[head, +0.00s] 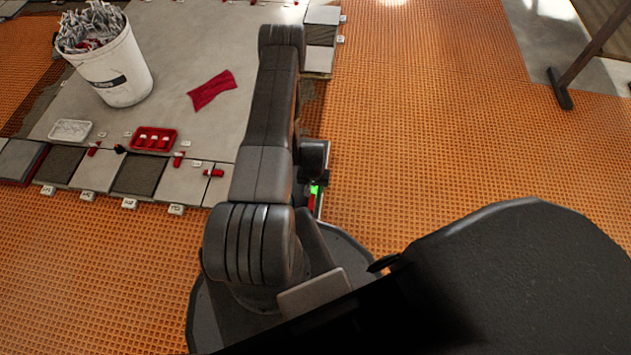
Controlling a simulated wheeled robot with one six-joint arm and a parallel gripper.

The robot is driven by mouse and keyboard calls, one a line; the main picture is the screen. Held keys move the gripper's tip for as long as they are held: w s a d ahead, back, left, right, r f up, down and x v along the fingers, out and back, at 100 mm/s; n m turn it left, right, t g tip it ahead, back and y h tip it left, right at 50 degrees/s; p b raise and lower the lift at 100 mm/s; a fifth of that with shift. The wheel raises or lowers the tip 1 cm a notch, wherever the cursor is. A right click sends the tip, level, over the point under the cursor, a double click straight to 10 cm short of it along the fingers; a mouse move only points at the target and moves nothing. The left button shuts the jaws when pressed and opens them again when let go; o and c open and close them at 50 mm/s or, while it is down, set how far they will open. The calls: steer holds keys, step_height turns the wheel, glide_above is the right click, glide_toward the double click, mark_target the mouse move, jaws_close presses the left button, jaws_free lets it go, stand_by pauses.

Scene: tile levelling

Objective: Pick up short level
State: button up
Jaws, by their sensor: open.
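A narrow strip with bright green and red parts and a pale edge (319,204) shows just right of my arm, beside my base. It may be the short level, but most of it is hidden by my arm and I cannot tell for sure. My arm rises from the base, reaches away over the edge of the grey tiled area and bends at its far end. My gripper is hidden, so its place relative to the strip does not show.
A white bucket (117,75) of metal clips, a red cloth (212,90), a red tray (152,139) and a white tray (70,130) stand on the grey slab (190,55). Tiles with clips and numbered tags line its near edge. Orange matting (430,130) at right is clear up to a trestle leg (585,65).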

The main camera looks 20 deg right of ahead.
step_height(320, 180, down, 2)
jaws_close()
steer(key=shift+r, duration=0.1)
